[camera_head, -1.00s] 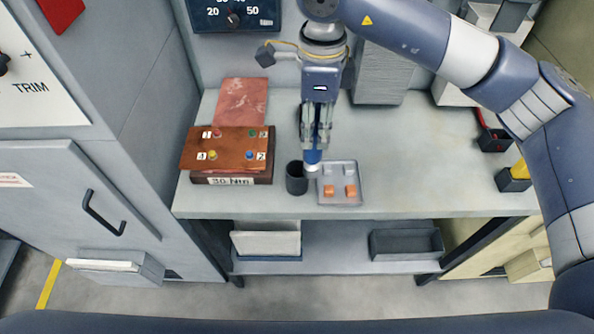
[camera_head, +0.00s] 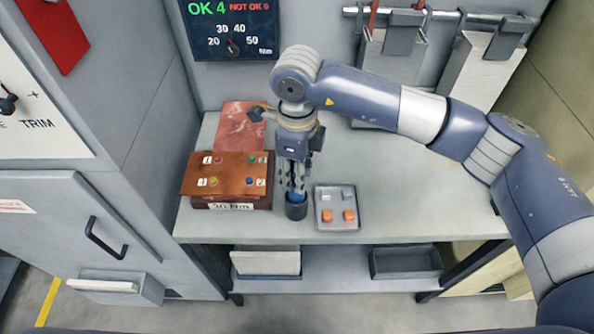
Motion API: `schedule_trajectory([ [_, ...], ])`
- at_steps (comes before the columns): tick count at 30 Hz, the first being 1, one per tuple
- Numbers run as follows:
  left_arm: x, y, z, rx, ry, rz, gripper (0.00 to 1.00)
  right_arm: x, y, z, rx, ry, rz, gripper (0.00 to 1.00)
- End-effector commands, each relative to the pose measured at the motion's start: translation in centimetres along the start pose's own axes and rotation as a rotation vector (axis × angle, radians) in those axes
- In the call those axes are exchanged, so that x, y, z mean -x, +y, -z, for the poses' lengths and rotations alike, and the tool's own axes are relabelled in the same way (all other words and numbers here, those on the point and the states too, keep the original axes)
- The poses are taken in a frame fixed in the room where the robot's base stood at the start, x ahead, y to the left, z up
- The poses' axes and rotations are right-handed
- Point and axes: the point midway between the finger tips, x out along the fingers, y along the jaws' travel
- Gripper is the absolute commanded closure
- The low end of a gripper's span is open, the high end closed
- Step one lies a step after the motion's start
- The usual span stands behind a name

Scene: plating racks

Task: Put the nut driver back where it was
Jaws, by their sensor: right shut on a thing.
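My right gripper (camera_head: 295,186) points down over the dark cup (camera_head: 296,211) on the bench. It is shut on the nut driver (camera_head: 296,197), of which a small blue part shows below the fingers. The nut driver is upright, and its lower end is hidden at the cup's mouth, apparently inside it. How deep it sits cannot be told. My left gripper is not in view.
A grey tray (camera_head: 337,222) with orange and pale pieces lies close right of the cup. Left is a brown block (camera_head: 226,188) with coloured studs, labelled 30 Nm. A wall display (camera_head: 231,30) reads OK 4. The bench's right side (camera_head: 430,205) is clear.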

Motion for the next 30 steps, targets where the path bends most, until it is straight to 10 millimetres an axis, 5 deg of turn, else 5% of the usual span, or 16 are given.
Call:
schedule_trajectory([
  [14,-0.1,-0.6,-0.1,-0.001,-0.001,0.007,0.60,-1.4,-0.1,0.0,0.000,-0.002,0.002,1.00],
  [15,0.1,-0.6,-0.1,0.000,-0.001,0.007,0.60,-1.3,0.0,0.0,0.000,0.000,0.001,0.63],
  [17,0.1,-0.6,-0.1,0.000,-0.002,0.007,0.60,-1.3,0.0,0.0,0.000,0.000,0.001,0.52],
  [30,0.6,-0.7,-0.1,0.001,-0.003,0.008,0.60,-0.7,-0.1,0.0,0.000,0.000,0.001,0.52],
])
